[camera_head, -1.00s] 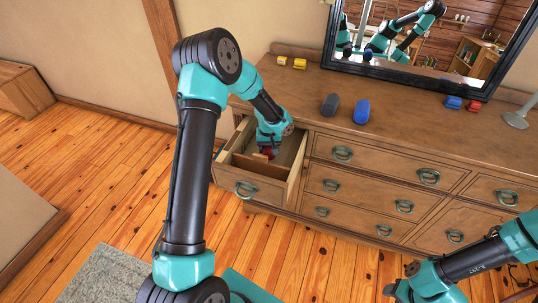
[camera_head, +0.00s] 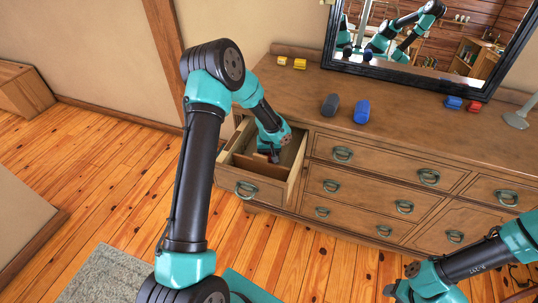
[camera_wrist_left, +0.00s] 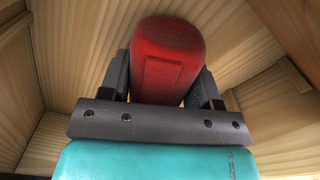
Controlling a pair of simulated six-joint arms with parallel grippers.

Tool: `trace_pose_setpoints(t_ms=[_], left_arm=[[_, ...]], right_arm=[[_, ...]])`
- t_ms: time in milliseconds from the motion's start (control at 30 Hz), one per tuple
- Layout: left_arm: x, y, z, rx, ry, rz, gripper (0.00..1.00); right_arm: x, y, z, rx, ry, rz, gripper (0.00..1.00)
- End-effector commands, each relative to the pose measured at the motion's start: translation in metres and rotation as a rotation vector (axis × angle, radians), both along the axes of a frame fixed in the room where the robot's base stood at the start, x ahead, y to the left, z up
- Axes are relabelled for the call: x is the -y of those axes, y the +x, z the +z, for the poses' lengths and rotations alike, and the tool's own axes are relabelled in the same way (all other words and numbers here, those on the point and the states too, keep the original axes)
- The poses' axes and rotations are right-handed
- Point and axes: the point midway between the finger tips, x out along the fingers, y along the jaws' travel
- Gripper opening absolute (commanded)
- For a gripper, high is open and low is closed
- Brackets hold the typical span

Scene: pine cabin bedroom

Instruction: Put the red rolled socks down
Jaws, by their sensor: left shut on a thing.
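The red rolled socks (camera_wrist_left: 168,50) are between the two fingers of my left gripper (camera_wrist_left: 162,84) in the left wrist view, with pale wooden drawer walls around them. In the head view my left gripper (camera_head: 274,156) reaches down into the open top-left drawer (camera_head: 247,189) of the dresser, near a wooden divider (camera_head: 257,166). It is shut on the socks, which are mostly hidden there. I cannot tell whether the socks touch the drawer floor. My right gripper (camera_head: 397,289) is at the lower right, away from the dresser; its fingers are too unclear to judge.
On the dresser top (camera_head: 420,115) lie yellow rolls (camera_head: 299,63), a grey roll (camera_head: 330,105), a blue roll (camera_head: 362,111), a smaller blue item (camera_head: 453,102) and a red item (camera_head: 475,106). A mirror (camera_head: 430,75) stands behind and a lamp base (camera_head: 516,120) is at right. The other drawers are shut.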

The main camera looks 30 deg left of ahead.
Motion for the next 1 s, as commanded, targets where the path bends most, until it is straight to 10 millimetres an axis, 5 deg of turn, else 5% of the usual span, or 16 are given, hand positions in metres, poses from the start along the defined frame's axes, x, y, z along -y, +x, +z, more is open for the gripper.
trace_pose_setpoints(t_ms=[100,133,367,767,1000], left_arm=[[0.000,0.000,-0.003,0.000,0.000,0.000,0.34],[0.000,0.000,-0.003,0.000,0.000,0.000,0.60],[0.000,0.000,-0.002,0.000,0.000,0.000,0.82],[0.000,0.000,0.004,0.001,0.000,0.001,0.82],[0.000,0.001,0.037,0.003,0.001,0.000,0.82]], right_arm=[[0.000,0.000,0.000,0.000,0.000,0.000,0.44],[0.000,0.000,0.000,0.000,0.000,0.000,0.44],[0.000,0.000,0.000,0.000,0.000,0.000,0.44],[0.000,0.000,0.000,0.000,0.000,0.000,0.44],[0.000,0.000,0.000,0.000,0.000,0.000,0.44]])
